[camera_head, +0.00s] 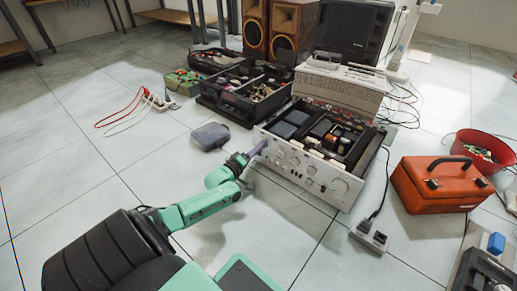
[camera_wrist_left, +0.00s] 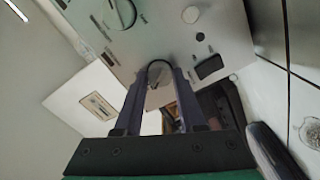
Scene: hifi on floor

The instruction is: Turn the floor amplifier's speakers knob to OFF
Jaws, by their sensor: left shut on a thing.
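The amplifier (camera_head: 338,190) stands on the tiled floor with its top open and its silver front panel, lined with knobs, facing me. My left gripper (camera_head: 260,150) reaches the left end of that panel. In the left wrist view its dark fingers (camera_wrist_left: 160,78) are shut on a small round grey knob (camera_wrist_left: 158,94), which they partly cover. The panel (camera_wrist_left: 165,35) fills the top of that view. The printed labels are too small to read, so I cannot tell the knob's setting. My right gripper is not in view.
An orange toolbox (camera_head: 437,186) and a power strip (camera_head: 369,236) stand right of the amplifier. An open black unit (camera_head: 232,108) and wooden speakers (camera_head: 292,28) are behind. A grey pouch (camera_head: 210,136) lies to the left.

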